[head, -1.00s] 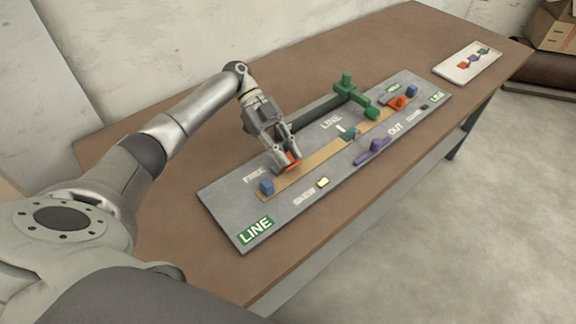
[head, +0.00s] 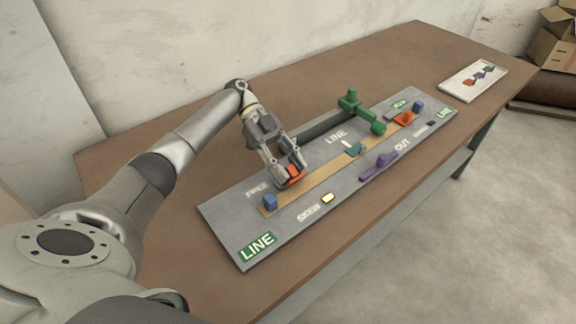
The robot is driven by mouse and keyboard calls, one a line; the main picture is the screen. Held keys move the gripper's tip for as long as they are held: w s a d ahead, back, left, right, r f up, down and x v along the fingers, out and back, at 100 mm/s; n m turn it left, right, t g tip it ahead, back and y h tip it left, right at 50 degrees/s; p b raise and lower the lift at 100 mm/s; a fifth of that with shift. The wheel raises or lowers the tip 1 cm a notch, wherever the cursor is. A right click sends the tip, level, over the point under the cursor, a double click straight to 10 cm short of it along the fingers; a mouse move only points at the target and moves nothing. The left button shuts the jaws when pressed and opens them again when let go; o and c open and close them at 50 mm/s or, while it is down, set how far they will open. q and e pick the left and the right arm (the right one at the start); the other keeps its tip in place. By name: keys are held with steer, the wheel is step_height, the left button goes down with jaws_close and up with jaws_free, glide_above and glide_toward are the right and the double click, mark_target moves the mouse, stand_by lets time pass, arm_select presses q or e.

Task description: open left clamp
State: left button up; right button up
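The left clamp, an orange-red piece (head: 293,172), is near the left end of the tan strip (head: 325,178) on the grey board. My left gripper (head: 289,177) is right at it, with fingers pointing down around the orange piece and partly hiding it. I cannot tell whether the fingers press on it or stand slightly apart. A second orange-red clamp (head: 403,118) sits near the right end of the strip. My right gripper is not in view.
The grey board (head: 235,226) lies on a brown table (head: 400,60). It bears a blue block (head: 270,202), a yellow piece (head: 328,198), a teal piece (head: 355,149), a purple piece (head: 380,164) and a green arm (head: 352,103). A white tray (head: 460,90) lies at the far right.

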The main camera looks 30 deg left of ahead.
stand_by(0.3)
arm_select(q)
steer(key=shift+v, duration=3.75)
steer(key=shift+r, duration=0.1)
